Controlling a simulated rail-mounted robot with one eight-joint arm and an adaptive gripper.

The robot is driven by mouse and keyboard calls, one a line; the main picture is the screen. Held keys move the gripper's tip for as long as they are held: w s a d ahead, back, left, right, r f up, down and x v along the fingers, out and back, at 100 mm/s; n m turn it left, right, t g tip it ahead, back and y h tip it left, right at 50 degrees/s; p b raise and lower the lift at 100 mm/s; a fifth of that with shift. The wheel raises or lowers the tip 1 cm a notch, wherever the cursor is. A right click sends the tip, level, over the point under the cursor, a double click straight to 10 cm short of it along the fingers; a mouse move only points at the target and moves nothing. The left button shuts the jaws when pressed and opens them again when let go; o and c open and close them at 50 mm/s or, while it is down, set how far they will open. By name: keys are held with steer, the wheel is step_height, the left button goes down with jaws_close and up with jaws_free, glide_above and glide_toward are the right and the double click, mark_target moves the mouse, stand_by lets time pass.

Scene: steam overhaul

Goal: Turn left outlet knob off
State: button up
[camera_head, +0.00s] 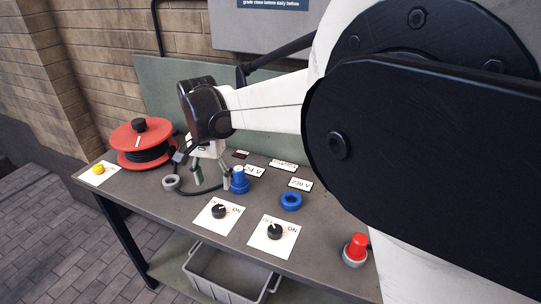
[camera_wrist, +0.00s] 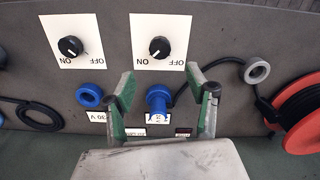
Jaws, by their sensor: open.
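The left outlet knob (camera_head: 219,211) is a black dial on a white OFF/ON plate on the bench top. It also shows in the wrist view (camera_wrist: 159,46), where the picture is turned round. Its pointer is too small to read surely. A like right knob (camera_head: 274,231) sits on its own plate, also in the wrist view (camera_wrist: 70,46). My gripper (camera_head: 211,175) is open and empty, behind the left knob and apart from it. In the wrist view its green-and-black fingers (camera_wrist: 165,90) stand wide, with a blue plug (camera_wrist: 157,98) showing between them.
A blue socket (camera_head: 291,201) lies right of the blue plug. A red cable reel (camera_head: 143,142), a grey ring (camera_head: 171,182) and a yellow button (camera_head: 98,169) are left. A red button (camera_head: 356,247) is right. A grey crate (camera_head: 225,272) is below. Bench around the knob plates is clear.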

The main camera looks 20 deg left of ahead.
mark_target(218, 209)
step_height(218, 209, down, 11)
steer(key=shift+f, duration=0.15)
steer(key=shift+c, duration=0.4)
steer(key=c, duration=1.1)
steer(key=shift+o, duration=0.2)
